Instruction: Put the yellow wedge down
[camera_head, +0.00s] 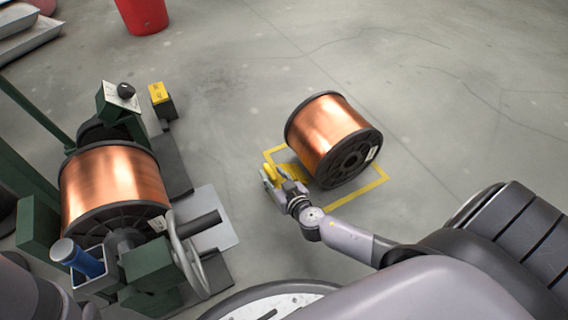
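The yellow wedge (271,171) is small in the camera_head view, at the left side of a copper spool (328,132) that lies on its side on the floor. My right gripper (269,178) is at the wedge, its fingers around it and apparently shut on it. More yellow shows just right of the fingers, beside the spool; the gripper partly hides this spot. I cannot tell whether the wedge touches the floor or the spool. My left gripper is not in view.
A yellow taped outline (365,194) surrounds the spool on the floor. A green machine (150,268) holding another copper spool (113,186) stands at left. A yellow-topped box (158,94) and a red bin (142,14) are farther back. The floor at right is clear.

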